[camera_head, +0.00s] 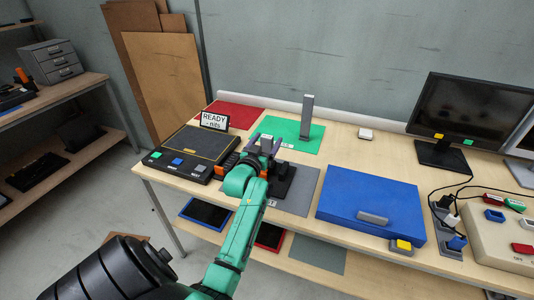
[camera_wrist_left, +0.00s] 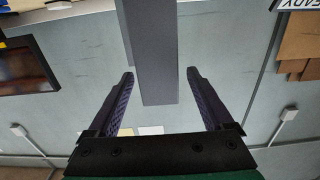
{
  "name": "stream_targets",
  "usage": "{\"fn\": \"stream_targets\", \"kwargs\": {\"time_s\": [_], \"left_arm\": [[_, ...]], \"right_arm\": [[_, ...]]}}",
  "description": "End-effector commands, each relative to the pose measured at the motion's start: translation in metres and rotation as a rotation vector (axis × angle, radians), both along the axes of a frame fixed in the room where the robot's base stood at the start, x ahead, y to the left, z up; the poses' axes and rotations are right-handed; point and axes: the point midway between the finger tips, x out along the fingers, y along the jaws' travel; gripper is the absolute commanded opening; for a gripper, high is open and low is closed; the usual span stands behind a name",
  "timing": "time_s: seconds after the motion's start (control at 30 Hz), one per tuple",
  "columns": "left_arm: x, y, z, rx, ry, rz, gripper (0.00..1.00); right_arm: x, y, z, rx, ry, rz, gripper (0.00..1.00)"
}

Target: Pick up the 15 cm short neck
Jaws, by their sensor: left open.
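In the left wrist view a grey post (camera_wrist_left: 149,60) stands between the two open dark fingers (camera_wrist_left: 160,95), with a visible gap on each side. Another, taller-looking grey post (camera_head: 307,116) stands upright on the green mat (camera_head: 283,128), to the right of and behind my gripper. My right gripper is not in view.
A black scale-like device with a READY sign (camera_head: 214,121) is left of my gripper. A grey mat (camera_head: 300,196) with a black part (camera_head: 290,182) is to the right. A blue box (camera_head: 370,204), a monitor (camera_head: 470,110) and cables are farther right. A red mat (camera_head: 236,113) lies behind.

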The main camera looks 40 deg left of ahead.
Motion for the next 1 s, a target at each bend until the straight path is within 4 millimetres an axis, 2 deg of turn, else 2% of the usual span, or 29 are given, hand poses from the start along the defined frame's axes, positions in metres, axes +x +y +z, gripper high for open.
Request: {"fn": "stream_targets", "kwargs": {"time_s": [0.03,0.17,0.2,0.23,0.67,0.87,1.0], "left_arm": [[0.000,0.000,0.000,0.000,0.000,0.000,0.74],[0.000,0.000,0.000,0.000,0.000,0.000,0.24],[0.000,0.000,0.000,0.000,0.000,0.000,0.09],[0.000,0.000,0.000,0.000,0.000,0.000,0.00],[0.000,0.000,0.005,0.001,-0.002,-0.001,0.00],[0.000,0.000,0.038,0.002,-0.005,-0.001,0.00],[0.000,0.000,0.079,0.005,-0.008,-0.001,0.00]], "right_arm": [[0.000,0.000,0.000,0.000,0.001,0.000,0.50],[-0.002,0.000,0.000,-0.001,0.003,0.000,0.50],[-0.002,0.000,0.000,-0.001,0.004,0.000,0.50],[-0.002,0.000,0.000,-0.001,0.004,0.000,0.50],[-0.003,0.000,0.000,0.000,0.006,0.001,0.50],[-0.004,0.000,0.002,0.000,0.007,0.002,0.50],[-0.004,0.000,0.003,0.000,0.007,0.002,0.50]]}}
